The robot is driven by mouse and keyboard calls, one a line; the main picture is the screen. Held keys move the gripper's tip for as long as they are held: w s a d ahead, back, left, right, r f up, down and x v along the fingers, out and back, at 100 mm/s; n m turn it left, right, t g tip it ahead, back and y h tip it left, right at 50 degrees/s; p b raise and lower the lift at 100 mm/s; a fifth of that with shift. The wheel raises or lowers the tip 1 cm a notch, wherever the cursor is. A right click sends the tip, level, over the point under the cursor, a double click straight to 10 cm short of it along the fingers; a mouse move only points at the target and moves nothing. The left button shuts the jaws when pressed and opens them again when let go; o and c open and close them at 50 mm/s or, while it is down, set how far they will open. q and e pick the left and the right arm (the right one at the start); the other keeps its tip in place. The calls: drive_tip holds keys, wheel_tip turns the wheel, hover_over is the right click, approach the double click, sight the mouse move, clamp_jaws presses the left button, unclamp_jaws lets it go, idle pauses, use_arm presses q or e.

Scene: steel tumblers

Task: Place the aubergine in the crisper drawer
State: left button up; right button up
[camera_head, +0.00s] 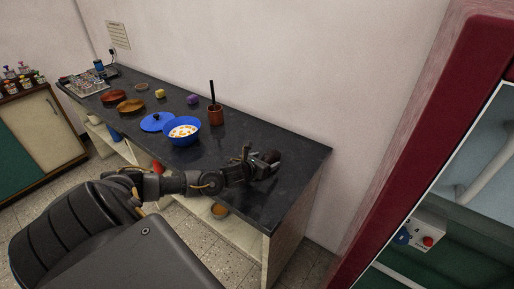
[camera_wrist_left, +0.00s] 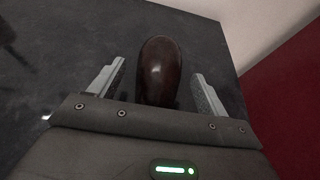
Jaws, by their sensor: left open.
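The aubergine (camera_wrist_left: 158,72) is dark, glossy and purple-brown. It lies on the dark counter, and its near end sits between the fingers of my left gripper (camera_wrist_left: 155,88). The gripper is open, with a gap on each side of the aubergine. In the head view the left gripper (camera_head: 257,161) is low over the counter's right end, and the aubergine (camera_head: 271,156) shows as a dark shape at its tip. The crisper drawer cannot be made out clearly; a dark green area shows low inside the red fridge at the right. My right gripper is out of view.
A blue bowl of food (camera_head: 183,133), a blue lid (camera_head: 157,121) and a brown pot with a dark handle (camera_head: 215,115) stand left of the gripper on the counter (camera_head: 290,150). The red fridge (camera_head: 420,130) stands to the right, beyond a gap of floor.

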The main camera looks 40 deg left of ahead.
use_arm(q)
drive_tip(key=b+v, duration=0.1)
drive_tip(key=v, duration=0.9)
drive_tip(key=shift+f, duration=0.15)
drive_tip(key=shift+s+r+b, duration=0.35)
drive_tip(key=shift+s+r, duration=0.05)
drive_tip(key=shift+s, duration=0.2)
drive_tip(key=shift+d+f, duration=0.1)
